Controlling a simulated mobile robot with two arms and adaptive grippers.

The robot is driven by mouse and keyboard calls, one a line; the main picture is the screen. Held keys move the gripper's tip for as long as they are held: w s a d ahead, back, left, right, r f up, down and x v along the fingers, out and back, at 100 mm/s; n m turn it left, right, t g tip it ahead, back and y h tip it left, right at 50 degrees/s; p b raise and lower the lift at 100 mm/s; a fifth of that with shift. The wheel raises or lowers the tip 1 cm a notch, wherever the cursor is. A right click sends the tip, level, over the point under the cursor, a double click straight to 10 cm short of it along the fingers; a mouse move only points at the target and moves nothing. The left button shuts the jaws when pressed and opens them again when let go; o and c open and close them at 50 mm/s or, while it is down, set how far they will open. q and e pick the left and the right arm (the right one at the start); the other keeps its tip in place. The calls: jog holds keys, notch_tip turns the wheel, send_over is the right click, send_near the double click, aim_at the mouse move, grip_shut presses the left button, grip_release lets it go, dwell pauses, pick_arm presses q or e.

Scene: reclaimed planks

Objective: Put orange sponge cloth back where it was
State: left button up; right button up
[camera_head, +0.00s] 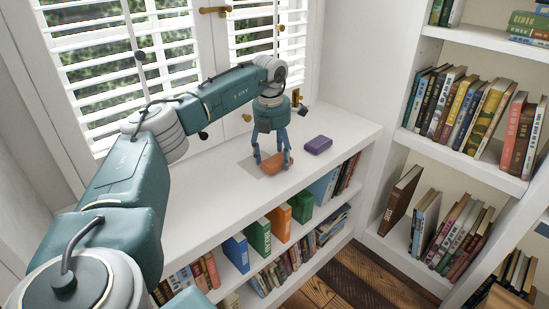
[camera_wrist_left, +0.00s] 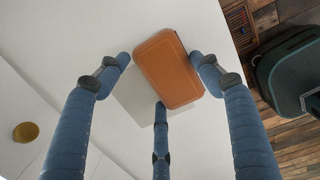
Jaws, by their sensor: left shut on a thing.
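The orange sponge cloth (camera_head: 286,160) is a flat block with rounded corners, low over the white counter (camera_head: 222,195) of the bookshelf below the window. My left gripper (camera_head: 271,161) points down and is shut on it. In the left wrist view the orange sponge cloth (camera_wrist_left: 167,68) lies between the blue fingers, tilted in the picture. A pale grey patch (camera_wrist_left: 133,102) shows on the counter partly under it. I cannot tell whether the cloth touches the surface. My right gripper is out of view.
A purple block (camera_head: 318,145) lies on the counter to the right of the gripper. Shuttered windows (camera_head: 115,55) stand behind. Books (camera_head: 280,222) fill shelves below the counter, and a tall bookcase (camera_head: 400,90) stands at right. The counter's front left is clear.

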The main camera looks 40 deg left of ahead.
pick_arm(q)
jog(key=shift+f, duration=0.3)
jog(key=shift+r, duration=0.1)
jog(key=o, duration=1)
jog(key=shift+o, duration=0.2)
